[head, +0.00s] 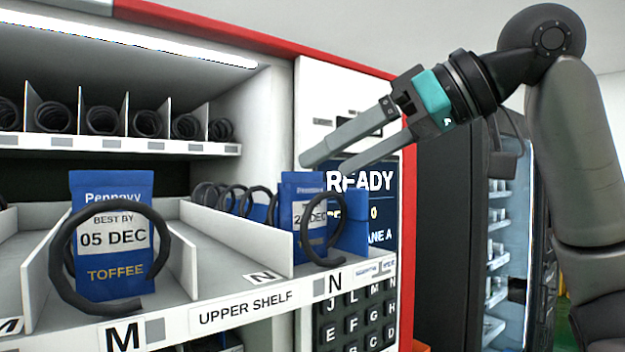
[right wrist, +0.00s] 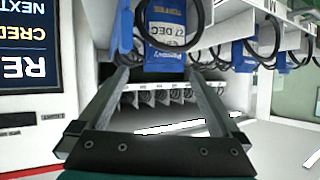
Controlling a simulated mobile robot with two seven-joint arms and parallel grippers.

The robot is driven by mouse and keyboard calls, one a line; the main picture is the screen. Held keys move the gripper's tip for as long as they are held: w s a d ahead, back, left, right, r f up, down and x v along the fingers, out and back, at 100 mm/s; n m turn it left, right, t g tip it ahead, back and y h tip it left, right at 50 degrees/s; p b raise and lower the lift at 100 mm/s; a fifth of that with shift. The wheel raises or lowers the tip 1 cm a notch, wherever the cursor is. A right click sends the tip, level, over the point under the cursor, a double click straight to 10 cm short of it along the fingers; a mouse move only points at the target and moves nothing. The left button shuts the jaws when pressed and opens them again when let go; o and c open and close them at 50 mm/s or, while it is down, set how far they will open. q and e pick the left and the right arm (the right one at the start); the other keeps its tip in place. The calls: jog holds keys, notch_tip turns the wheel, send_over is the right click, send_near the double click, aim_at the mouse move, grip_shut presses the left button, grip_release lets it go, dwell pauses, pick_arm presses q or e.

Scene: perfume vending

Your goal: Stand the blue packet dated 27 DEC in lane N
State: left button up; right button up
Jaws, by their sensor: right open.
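The blue packet (head: 302,200) stands upright in lane N (head: 334,283), at the front by its coil (head: 318,240), which partly covers its label in the head view. In the right wrist view the packet (right wrist: 166,62) appears upside down, and its label reads 27 DEC. My right gripper (head: 325,163) is open and empty, with its fingertips just above and to the right of the packet's top. In the right wrist view its two fingers (right wrist: 158,74) point toward the packet, apart from each other, with nothing held between them. My left gripper is not in view.
Lane M (head: 123,337) holds a blue packet dated 05 DEC (head: 112,275) in its coil. White dividers (head: 215,235) separate the lanes. A screen reading READY (head: 362,182) and a keypad (head: 355,318) stand to the right. Empty coils (head: 105,120) line the shelf above.

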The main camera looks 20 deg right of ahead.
jog(key=v, duration=0.6)
jog(key=shift+s+d+r, duration=0.15)
jog(key=shift+s+d, duration=0.05)
jog(key=shift+s, duration=0.05)
